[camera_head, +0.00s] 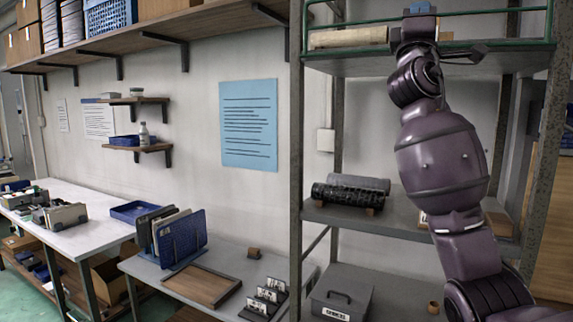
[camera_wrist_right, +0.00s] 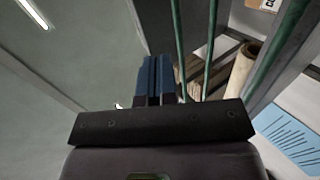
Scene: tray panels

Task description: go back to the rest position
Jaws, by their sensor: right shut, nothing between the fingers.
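My right arm rises in the head view along the right side, in front of the metal shelf rack (camera_head: 400,62). My right gripper (camera_head: 420,8) is at the top edge of that view, beside the green rail of the upper shelf. Its blue fingers (camera_wrist_right: 156,78) show in the wrist view side by side, shut with nothing between them. The fingertips are close to the green rails (camera_wrist_right: 208,55) in that view. My left gripper is in neither view.
A tan roll (camera_head: 348,37) lies on the upper shelf behind the rail. Dark rollers (camera_head: 346,197) lie on the middle shelf. A grey box (camera_head: 342,296) stands lower. On the left, a grey table holds a wooden tray (camera_head: 203,288) and upright blue panels (camera_head: 183,238).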

